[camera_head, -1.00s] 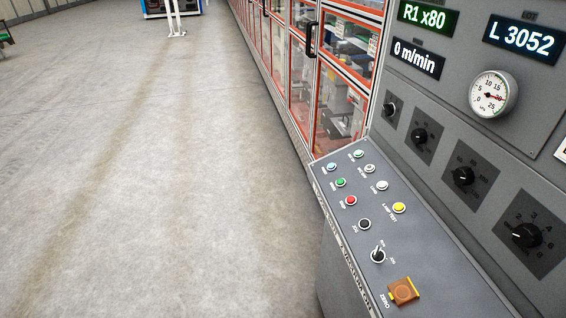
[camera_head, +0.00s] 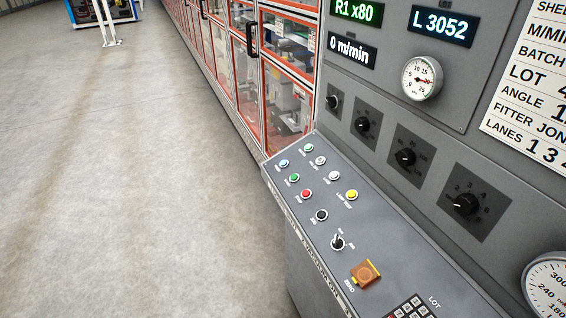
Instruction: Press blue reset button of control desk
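The control desk (camera_head: 390,262) stands at the right in the head view, with a sloping grey top. The blue button (camera_head: 284,163) is at the desk's far left corner; its label is too small to read. A green button (camera_head: 294,178), a red button (camera_head: 306,194) and a black button (camera_head: 321,215) follow it towards me. A yellow button (camera_head: 351,195) and several pale buttons sit in the row beside them. Neither of my grippers shows in the head view, and nothing covers the blue button.
A toggle switch (camera_head: 338,242), an orange covered button (camera_head: 366,273) and a keypad (camera_head: 412,308) lie nearer on the desk. An upright panel (camera_head: 440,130) with knobs, gauges and displays rises behind it. Red-framed glass cabinets (camera_head: 248,75) run beyond. The floor (camera_head: 130,190) at the left is clear.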

